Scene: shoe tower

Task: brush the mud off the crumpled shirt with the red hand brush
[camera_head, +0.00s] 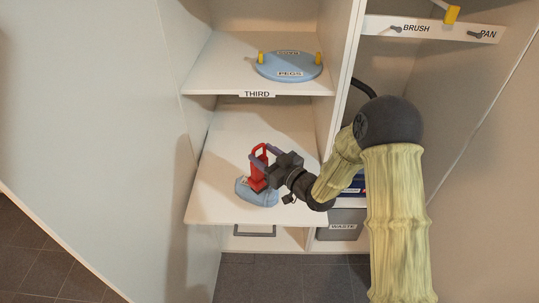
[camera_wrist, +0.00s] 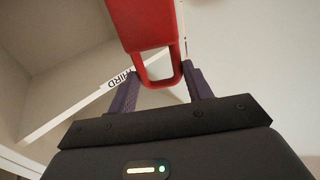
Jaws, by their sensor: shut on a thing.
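The red hand brush (camera_head: 258,168) is upright in my gripper (camera_head: 266,158), over the crumpled shirt. The shirt (camera_head: 262,197) is a small light-blue heap on the pale shelf board below the THIRD shelf. The lower end of the brush meets the shirt in the head view, but I cannot tell how firmly it touches. In the wrist view the red brush (camera_wrist: 146,25) is between the two dark fingers of my gripper (camera_wrist: 158,82), which are shut on its handle loop. The shirt is out of the wrist view. I cannot make out mud; the brush and gripper cover part of the shirt.
The THIRD shelf (camera_head: 225,75) is above, with a round blue PEGS board (camera_head: 289,66) on it. A BRUSH and PAN hook rail (camera_head: 430,29) is at upper right. A grey WASTE bin (camera_head: 342,225) is at lower right. The shelf board (camera_head: 220,190) is clear left of the shirt.

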